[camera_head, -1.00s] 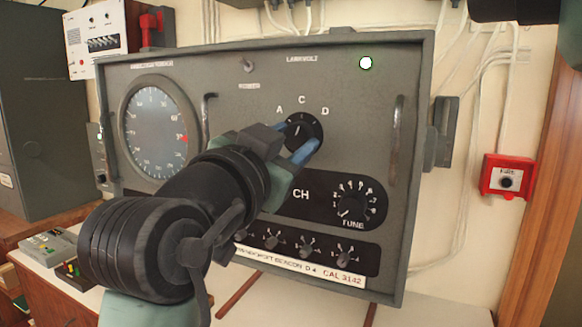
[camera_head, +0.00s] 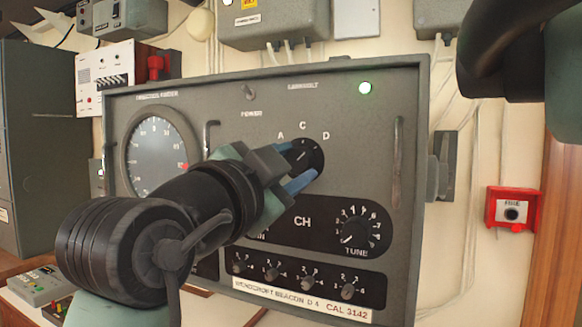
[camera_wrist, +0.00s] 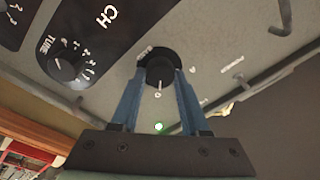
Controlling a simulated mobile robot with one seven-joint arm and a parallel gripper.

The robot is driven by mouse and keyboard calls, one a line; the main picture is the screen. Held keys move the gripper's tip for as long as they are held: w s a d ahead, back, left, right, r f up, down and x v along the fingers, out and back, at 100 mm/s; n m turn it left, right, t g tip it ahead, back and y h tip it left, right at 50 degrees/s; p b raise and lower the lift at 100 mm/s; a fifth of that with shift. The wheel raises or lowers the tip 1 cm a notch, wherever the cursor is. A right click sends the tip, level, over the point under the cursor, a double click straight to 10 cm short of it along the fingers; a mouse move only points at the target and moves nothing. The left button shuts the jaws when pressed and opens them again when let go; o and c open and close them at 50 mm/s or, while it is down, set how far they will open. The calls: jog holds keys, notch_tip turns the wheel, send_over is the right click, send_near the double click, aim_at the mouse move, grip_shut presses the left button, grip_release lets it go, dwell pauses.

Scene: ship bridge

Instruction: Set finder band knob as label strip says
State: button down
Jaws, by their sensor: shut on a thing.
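The finder band knob (camera_head: 309,152) is a black round knob on the grey panel, with letters A, C and D visible around it. My gripper (camera_head: 300,168) has its blue fingers shut on the knob from both sides. In the wrist view the knob (camera_wrist: 158,70) sits between the two fingertips, and its white pointer line points toward a letter that seems to be C.
A round dial (camera_head: 155,150) is at the panel's left. A TUNE knob (camera_head: 355,228) and a row of small knobs (camera_head: 311,277) sit below. A green lamp (camera_head: 365,88) glows at top. Handles (camera_head: 397,160) stick out from the panel. A red box (camera_head: 512,210) is on the right wall.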

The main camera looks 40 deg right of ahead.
jog(key=shift+c, duration=2)
grip_release()
jog(key=b+v, duration=0.2)
jog(key=v, duration=1.1)
jog(key=shift+b, duration=0.4)
